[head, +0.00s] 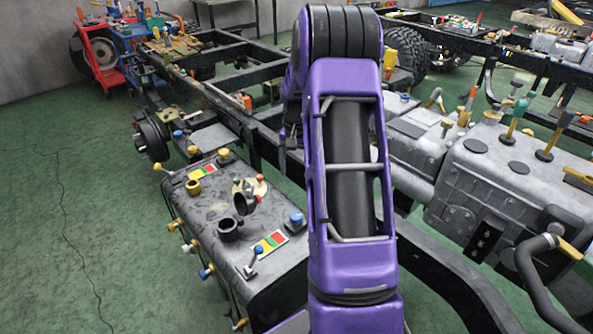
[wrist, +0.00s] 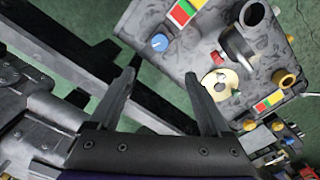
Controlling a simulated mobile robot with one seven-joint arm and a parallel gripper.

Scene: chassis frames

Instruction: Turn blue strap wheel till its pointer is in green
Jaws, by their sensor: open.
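A blue wheel (head: 295,218) sits on top of the mottled grey tank (head: 215,210), near its right edge; it also shows in the wrist view (wrist: 159,42). A coloured scale (head: 272,241) with red, green and yellow fields lies beside it, seen too in the wrist view (wrist: 183,13). Where the wheel's pointer stands is too small to tell. My gripper (wrist: 160,75) is open and empty, its fingers spread below the blue wheel in the wrist picture, apart from it.
A black filler neck (head: 230,227), a blue-tipped lever (head: 252,262) and a yellow wheel (head: 193,187) with another scale (head: 208,171) stand on the tank. Small coloured valves line its front side. Dark frame rails (head: 250,135) and grey housings (head: 510,180) lie behind and right. Green floor is clear at left.

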